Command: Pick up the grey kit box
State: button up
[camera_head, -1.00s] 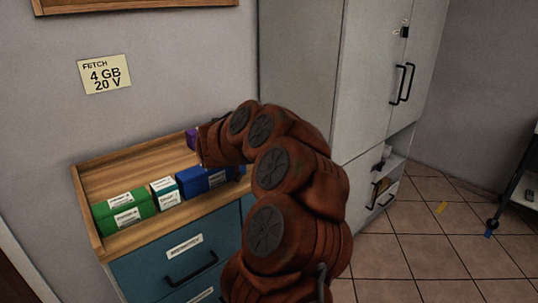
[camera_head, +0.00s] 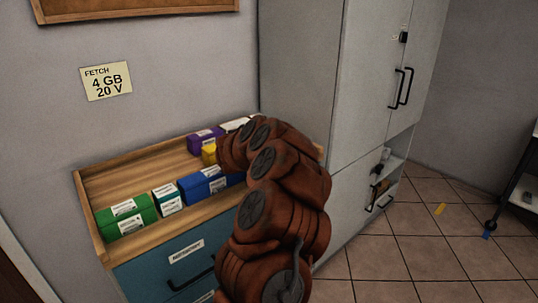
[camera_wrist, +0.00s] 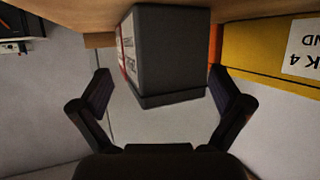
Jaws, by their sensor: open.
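The dark grey kit box (camera_wrist: 168,52) is in the upper middle of the wrist view, with a red-edged white label on its left side. My gripper (camera_wrist: 160,92) is open, one finger on each side of the near end of the box. A gap shows between the box and the left finger; the right finger is closer to it, and I cannot tell whether it touches. In the head view my arm hides the gripper, and I cannot make out the grey box there.
A yellow box (camera_wrist: 265,50) stands right of the grey box in the wrist view, with an orange strip between. On the wooden cabinet top (camera_head: 128,176) are green (camera_head: 126,218), white-teal (camera_head: 167,199), blue (camera_head: 202,184) and purple (camera_head: 205,139) boxes. A tall grey cabinet (camera_head: 300,70) stands right.

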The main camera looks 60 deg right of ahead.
jog(key=shift+c, duration=0.2)
jog(key=c, duration=1.5)
